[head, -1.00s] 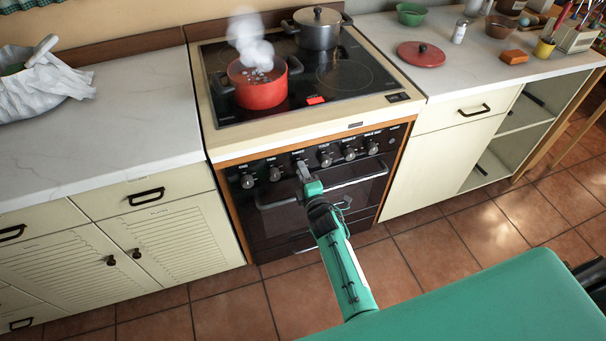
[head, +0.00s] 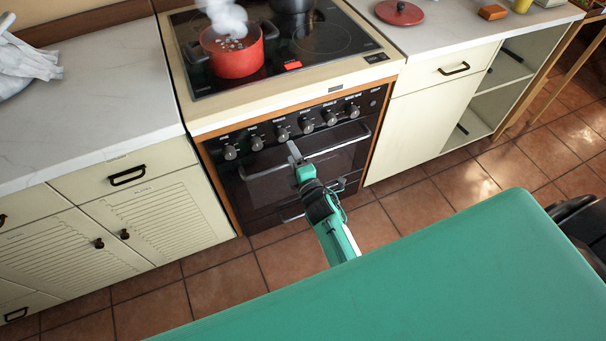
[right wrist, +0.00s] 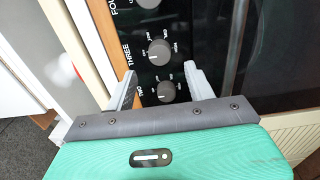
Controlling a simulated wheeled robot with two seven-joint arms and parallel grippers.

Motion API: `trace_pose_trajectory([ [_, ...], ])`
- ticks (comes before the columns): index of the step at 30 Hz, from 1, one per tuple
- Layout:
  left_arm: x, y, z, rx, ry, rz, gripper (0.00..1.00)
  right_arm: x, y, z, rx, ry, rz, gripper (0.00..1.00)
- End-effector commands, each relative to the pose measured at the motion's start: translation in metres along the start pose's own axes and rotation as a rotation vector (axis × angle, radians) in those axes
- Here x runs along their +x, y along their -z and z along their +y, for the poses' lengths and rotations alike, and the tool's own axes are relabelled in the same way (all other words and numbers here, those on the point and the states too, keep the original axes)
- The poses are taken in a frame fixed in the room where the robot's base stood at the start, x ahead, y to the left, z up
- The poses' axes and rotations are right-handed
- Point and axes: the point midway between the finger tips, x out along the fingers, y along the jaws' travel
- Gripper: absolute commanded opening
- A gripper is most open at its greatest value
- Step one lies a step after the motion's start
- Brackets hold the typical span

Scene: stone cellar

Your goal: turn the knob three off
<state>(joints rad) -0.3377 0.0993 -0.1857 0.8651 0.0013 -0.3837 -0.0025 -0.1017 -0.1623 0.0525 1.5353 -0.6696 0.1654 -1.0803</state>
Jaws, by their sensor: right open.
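Knob three (head: 283,134) is the third dark round knob from the left on the black cooker panel. In the right wrist view knob three (right wrist: 159,52) sits beside the printed word THREE, with small setting marks around it. My right gripper (head: 293,150) is in front of the oven, just below and right of knob three in the head view. In the right wrist view its fingers (right wrist: 160,71) are apart and empty. Knob three shows just past the fingertips, and knob two (right wrist: 166,92) shows between the fingers. My left gripper is out of view.
A steaming red pot (head: 232,58) stands on the black hob (head: 335,62), with a dark pot (head: 292,8) behind. The oven handle (head: 345,145) runs below the knobs. Other knobs flank knob three closely. The tiled floor (head: 225,290) before the cooker looks clear.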

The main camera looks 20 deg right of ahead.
Motion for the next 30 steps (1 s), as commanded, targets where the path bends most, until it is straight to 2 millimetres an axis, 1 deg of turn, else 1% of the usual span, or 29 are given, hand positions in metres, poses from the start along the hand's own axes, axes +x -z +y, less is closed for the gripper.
trace_pose_trajectory([
  [1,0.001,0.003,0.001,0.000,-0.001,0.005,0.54,-0.012,0.000,-0.002,-0.001,0.002,0.000,0.55],
  [6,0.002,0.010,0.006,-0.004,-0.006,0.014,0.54,-0.043,0.000,-0.002,0.000,0.002,0.000,0.55],
  [9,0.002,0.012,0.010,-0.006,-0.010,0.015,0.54,-0.057,0.000,-0.002,0.001,0.002,0.000,0.55],
  [12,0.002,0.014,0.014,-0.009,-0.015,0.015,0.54,-0.068,0.000,-0.001,0.001,0.002,0.000,0.55],
  [16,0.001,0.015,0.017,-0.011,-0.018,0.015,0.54,-0.075,0.000,-0.001,0.000,0.001,0.000,0.55],
  [20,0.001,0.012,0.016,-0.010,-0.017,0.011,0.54,-0.078,0.000,0.000,0.000,0.001,0.000,0.55],
  [30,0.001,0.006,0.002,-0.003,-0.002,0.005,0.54,-0.077,0.000,0.000,0.000,0.001,0.000,0.55],
])
